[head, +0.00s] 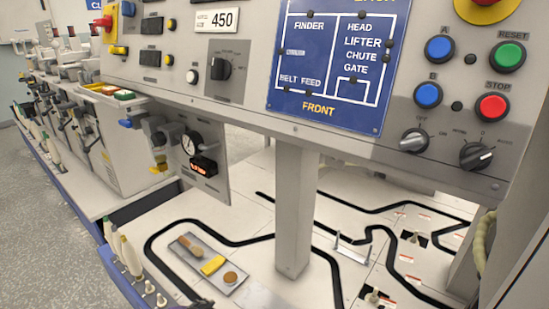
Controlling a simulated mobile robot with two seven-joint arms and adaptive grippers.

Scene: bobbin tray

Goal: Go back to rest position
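Neither of my grippers is in this head view, and no part of either arm can be made out. A small grey tray (190,267) lies on the pale machine deck (250,195), inside a loop of black track. On it are a wooden-handled brush (190,246), a yellow piece (213,265) and a round brown piece (230,278). Several white bobbins (131,256) stand along the deck's left edge.
A control panel (258,70) with buttons and knobs overhangs the deck. A white post (294,215) stands under it, right of the tray. A metal bracket (350,248) rises from the deck further right. A machine row (75,105) runs back at left beside open grey floor (35,210).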

